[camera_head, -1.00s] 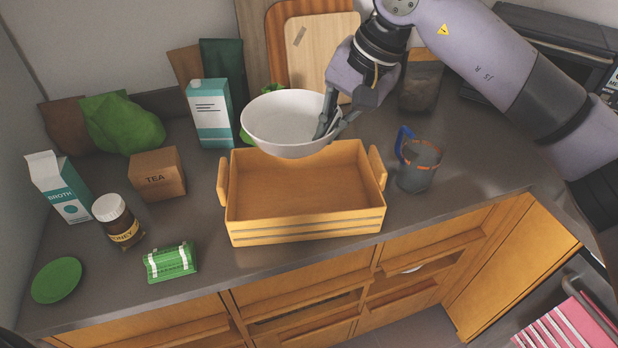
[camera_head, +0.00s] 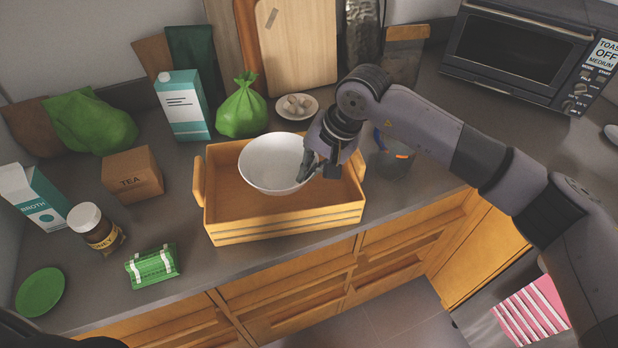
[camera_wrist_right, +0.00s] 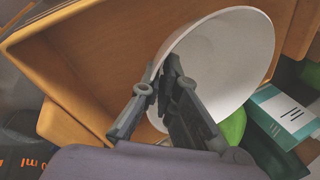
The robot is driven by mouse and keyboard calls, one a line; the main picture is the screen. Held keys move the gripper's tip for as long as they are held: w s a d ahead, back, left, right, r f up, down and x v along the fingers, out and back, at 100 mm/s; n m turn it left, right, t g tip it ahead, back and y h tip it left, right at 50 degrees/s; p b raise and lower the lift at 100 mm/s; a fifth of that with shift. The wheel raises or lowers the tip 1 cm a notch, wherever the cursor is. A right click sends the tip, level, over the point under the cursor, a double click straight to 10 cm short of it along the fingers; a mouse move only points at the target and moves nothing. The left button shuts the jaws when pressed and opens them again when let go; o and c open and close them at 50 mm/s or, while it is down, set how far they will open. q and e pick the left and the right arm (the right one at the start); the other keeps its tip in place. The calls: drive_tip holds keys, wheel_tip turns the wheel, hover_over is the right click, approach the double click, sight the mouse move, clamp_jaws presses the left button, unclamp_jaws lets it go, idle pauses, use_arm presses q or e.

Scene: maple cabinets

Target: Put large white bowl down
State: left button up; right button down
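The large white bowl (camera_head: 274,163) is upright inside or just above the left part of the wooden crate (camera_head: 285,222); I cannot tell whether it touches the crate floor. My right gripper (camera_head: 306,172) is at the bowl's right rim. In the right wrist view the bowl (camera_wrist_right: 228,62) is tilted in the picture, and the gripper's fingers (camera_wrist_right: 163,88) are closed on its rim, one finger on each side. The crate wall (camera_wrist_right: 75,125) also shows there. My left gripper is not in view.
Behind are a teal carton (camera_head: 183,106), a green bag (camera_head: 242,108) and a small plate (camera_head: 297,107). A tea box (camera_head: 133,174), honey jar (camera_head: 95,228) and green packet (camera_head: 152,266) stand to the left.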

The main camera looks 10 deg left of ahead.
drive_tip(key=shift+f, duration=0.45)
wheel_tip(320, 180, down, 3)
drive_tip(key=shift+f+p, duration=0.2)
drive_tip(key=shift+p, duration=0.45)
drive_tip(key=shift+f+b, duration=0.2)
drive_tip(key=shift+b, duration=0.1)
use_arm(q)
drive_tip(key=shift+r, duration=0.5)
use_arm(e)
drive_tip(key=c, duration=1.8)
unclamp_jaws()
